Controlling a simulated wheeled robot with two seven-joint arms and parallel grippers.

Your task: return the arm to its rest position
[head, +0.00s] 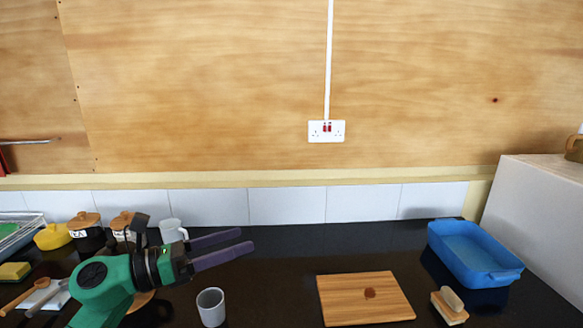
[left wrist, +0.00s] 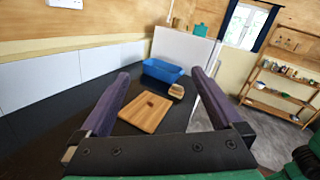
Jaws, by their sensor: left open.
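My left gripper (head: 218,249) comes in from the left in the head view. Its two dark purple fingers are apart, with nothing between them, above the black worktop and pointing right. In the left wrist view the open fingers (left wrist: 165,88) frame the wooden board and the blue tub beyond. A grey cup (head: 211,307) stands on the worktop just below the gripper in the head view, apart from the fingers. My right gripper is in neither view.
A wooden board (head: 340,299) with a dark brown spot, a brush (head: 449,307) and a blue tub (head: 470,254) are to the right. Lidded jars (head: 86,237) and a white mug (head: 172,231) stand behind my left arm. The worktop's middle is clear.

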